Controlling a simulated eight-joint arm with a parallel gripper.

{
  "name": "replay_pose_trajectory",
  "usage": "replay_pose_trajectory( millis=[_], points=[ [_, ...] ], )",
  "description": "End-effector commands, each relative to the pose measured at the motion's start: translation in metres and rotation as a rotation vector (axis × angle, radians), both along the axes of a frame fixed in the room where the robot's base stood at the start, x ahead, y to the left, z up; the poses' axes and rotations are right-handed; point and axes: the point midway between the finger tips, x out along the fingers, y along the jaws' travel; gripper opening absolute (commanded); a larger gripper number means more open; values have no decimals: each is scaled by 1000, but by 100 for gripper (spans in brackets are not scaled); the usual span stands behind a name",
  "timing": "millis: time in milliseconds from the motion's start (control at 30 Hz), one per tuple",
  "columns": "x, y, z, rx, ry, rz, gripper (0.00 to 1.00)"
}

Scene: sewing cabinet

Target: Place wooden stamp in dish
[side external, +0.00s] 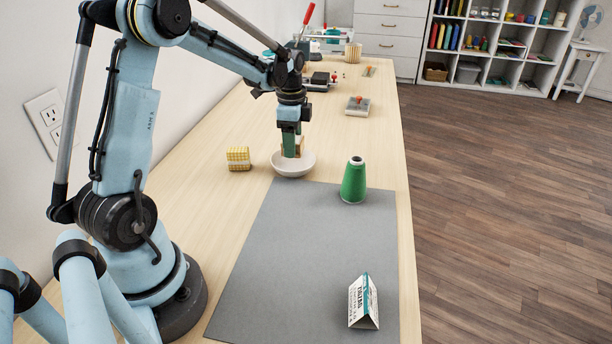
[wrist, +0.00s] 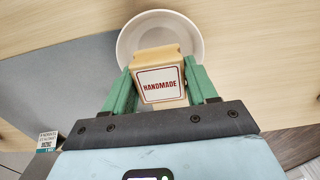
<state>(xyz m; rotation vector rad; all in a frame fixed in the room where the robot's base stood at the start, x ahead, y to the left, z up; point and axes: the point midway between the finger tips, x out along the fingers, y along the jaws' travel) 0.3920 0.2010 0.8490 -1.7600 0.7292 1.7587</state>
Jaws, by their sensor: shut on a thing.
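The wooden stamp (wrist: 159,60) is a light wood block with a white label reading HANDMADE in red. My gripper (wrist: 161,88) has its two green fingers shut on the stamp from both sides. The dish (wrist: 127,48) is a round, shallow white bowl, seen behind the stamp in the wrist view. In the side view my gripper (side external: 291,148) points down over the dish (side external: 293,169), with the stamp (side external: 299,146) mostly hidden between the fingers. The stamp's lower end is at or just above the dish's rim; I cannot tell if it touches the bottom.
A green thread cone (side external: 354,181) stands right of the dish on the grey mat (side external: 300,260). A yellow checkered block (side external: 238,158) sits to the left. A folded card (side external: 363,302) stands on the near mat. A red-topped item (side external: 358,105) lies farther back.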

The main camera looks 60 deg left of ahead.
Motion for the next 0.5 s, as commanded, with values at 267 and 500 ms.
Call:
replay_pose_trajectory(
  millis=[267,500],
  points=[
    [0,1,-34,0,-1,0,27],
    [0,0,-40,1,-2,0,27]
  ],
)
